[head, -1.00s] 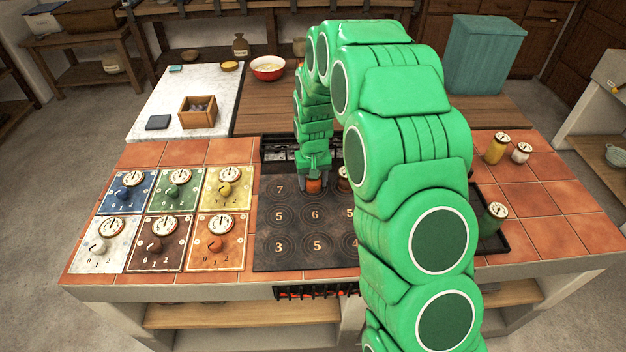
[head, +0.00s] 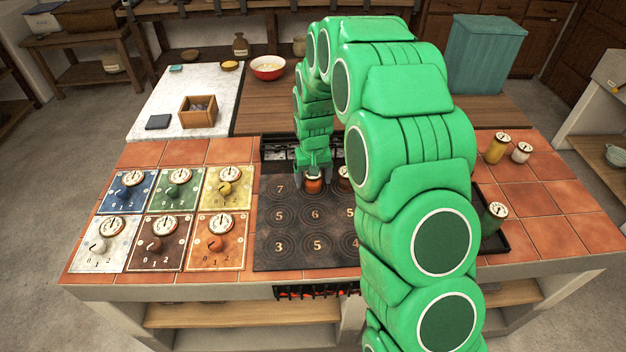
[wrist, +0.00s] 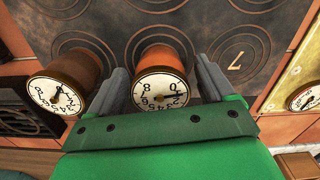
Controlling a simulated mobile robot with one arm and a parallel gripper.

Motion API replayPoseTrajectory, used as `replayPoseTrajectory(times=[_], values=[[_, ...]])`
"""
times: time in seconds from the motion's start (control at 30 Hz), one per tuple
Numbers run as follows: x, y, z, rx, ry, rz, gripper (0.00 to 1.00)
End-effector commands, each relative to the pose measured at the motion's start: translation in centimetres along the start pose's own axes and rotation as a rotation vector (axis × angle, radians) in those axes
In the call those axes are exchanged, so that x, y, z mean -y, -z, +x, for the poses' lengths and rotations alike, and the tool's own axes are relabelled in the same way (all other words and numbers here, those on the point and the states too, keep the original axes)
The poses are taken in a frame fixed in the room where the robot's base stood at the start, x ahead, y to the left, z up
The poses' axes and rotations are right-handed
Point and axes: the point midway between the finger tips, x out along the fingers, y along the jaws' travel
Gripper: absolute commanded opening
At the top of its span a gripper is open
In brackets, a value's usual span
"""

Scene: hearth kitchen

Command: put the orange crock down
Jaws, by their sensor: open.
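The orange crock (head: 314,186) stands on the dark hob plate (head: 278,255), near its back edge. In the wrist view the orange crock (wrist: 161,62) has a white dial on its lid, and it sits between the two grey fingers of my gripper (wrist: 163,88). The fingers are spread, with a narrow gap beside the crock. In the head view my gripper (head: 313,184) is low over the plate, around the crock. The ring under the crock is partly hidden.
A brown crock (wrist: 78,68) with a dial stands close beside my left finger in the wrist view. It also shows in the head view (head: 344,184). Several coloured dial panels (head: 174,190) lie left of the plate. Numbered rings nearer the front are bare.

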Motion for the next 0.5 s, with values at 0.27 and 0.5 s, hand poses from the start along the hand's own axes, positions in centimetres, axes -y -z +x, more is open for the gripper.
replayPoseTrajectory(times=[0.27, 0.5], values=[[0.0, 0.1, -4.2, -0.006, 0.000, 0.000, 0.82], [0.0, 0.0, -8.6, -0.003, 0.001, 0.000, 0.82]])
